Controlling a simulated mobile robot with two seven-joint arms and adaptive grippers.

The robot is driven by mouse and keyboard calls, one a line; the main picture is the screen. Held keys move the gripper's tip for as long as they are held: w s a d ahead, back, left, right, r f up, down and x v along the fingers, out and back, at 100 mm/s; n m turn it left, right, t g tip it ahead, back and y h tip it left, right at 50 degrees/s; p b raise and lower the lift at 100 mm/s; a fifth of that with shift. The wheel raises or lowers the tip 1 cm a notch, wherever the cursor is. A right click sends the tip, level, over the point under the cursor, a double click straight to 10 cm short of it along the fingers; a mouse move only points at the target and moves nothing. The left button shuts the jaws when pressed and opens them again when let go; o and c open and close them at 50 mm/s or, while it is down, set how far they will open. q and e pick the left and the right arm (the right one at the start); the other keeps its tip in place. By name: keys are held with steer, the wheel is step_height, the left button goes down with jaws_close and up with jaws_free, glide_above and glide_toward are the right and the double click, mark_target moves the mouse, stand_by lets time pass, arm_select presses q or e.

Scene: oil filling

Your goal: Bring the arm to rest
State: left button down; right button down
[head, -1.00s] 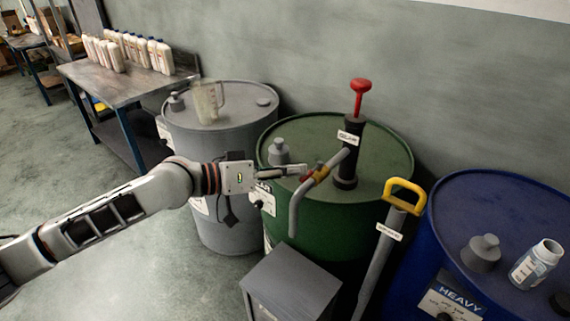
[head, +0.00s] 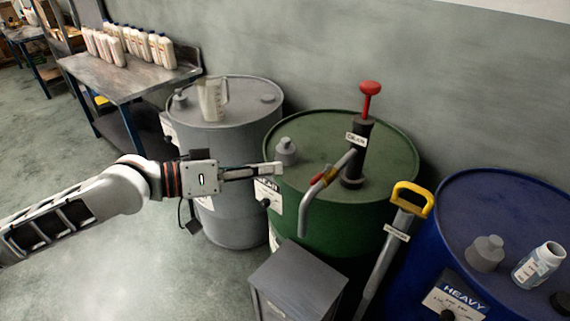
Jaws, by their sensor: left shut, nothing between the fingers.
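My left arm (head: 75,215) comes in from the left. Its gripper (head: 277,168) is shut and empty, with its tips in front of the green drum (head: 330,215), near the rim and above its label. I cannot tell whether the tips touch the drum. The hand pump (head: 360,150) with a red knob stands on the green drum. Its bent grey spout, with a red and yellow part, hangs over the front rim, to the right of my fingertips and apart from them. My right gripper is not in view.
A grey drum (head: 222,130) with a clear measuring jug (head: 212,99) stands behind my gripper. A grey box (head: 298,278) and a yellow-handled pump (head: 398,225) stand in front. A blue drum (head: 500,215) at right bears an open white bottle (head: 538,264). A bench (head: 120,84) holds several bottles.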

arm_select(q)
steer(key=s+a+f+n+t+y, duration=0.1)
steer(key=a+f+t+y, duration=0.15)
steer(key=f, duration=0.85)
steer(key=s+a+f+n+t+y, duration=0.1)
steer(key=a+f+t+y, duration=0.15)
steer(key=f, duration=0.75)
steer(key=s+a+f+y, duration=0.3)
steer(key=s+a+f, duration=0.3)
steer(key=f, duration=0.4)
steer(key=s+a+f+y, duration=0.4)
steer(key=s+a+f, duration=0.2)
steer(key=s+f, duration=0.3)
steer(key=shift+s+a+f+g, duration=0.3)
steer(key=shift+a+f, duration=0.1)
steer(key=shift+f, duration=0.15)
